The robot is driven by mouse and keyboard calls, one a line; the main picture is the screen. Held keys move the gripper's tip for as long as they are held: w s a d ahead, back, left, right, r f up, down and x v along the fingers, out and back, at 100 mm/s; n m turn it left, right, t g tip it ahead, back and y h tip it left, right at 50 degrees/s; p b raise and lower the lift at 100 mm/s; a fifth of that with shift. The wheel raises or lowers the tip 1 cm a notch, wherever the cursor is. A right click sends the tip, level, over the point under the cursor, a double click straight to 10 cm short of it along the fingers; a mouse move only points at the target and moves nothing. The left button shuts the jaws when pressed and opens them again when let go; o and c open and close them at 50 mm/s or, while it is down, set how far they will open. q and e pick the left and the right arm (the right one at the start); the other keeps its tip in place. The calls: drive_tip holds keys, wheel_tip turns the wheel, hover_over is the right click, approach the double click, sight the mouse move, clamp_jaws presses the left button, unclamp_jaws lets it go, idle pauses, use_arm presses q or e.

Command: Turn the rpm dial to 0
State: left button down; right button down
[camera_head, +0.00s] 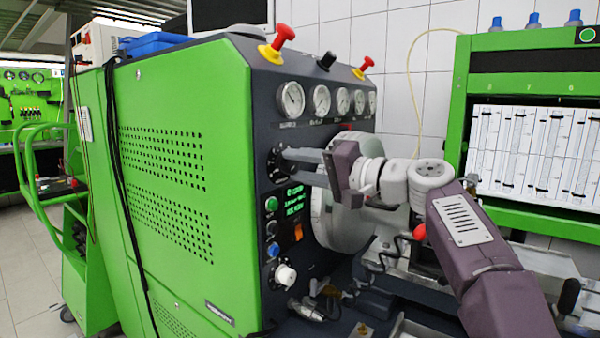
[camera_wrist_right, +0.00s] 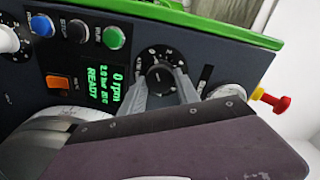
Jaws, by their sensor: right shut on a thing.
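The rpm dial (camera_wrist_right: 160,71) is a black round knob with a white-marked scale on the dark panel. In the head view the dial (camera_head: 276,164) is partly covered by my fingers. My right gripper (camera_wrist_right: 164,80) has one grey finger on each side of the dial's knob and is shut on it; in the head view my right gripper (camera_head: 288,158) reaches the panel from the right. My left gripper is not in view.
Green, black and blue buttons (camera_wrist_right: 113,37) and an orange switch (camera_wrist_right: 58,82) sit near the display. A white knob (camera_head: 285,275) is low on the panel. Gauges (camera_head: 291,99) and red-yellow stop buttons (camera_head: 277,43) are above the dial. A large grey disc (camera_head: 345,230) lies below my wrist.

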drive_tip(key=shift+n, duration=0.4)
drive_tip(key=c, duration=0.9)
unclamp_jaws()
drive_tip(key=shift+s+d+f+b, duration=0.1)
drive_tip(key=shift+s+d+b, duration=0.15)
drive_tip(key=shift+d+b, duration=0.1)
drive_tip(key=b+v, duration=0.1)
drive_tip(key=v, duration=0.7)
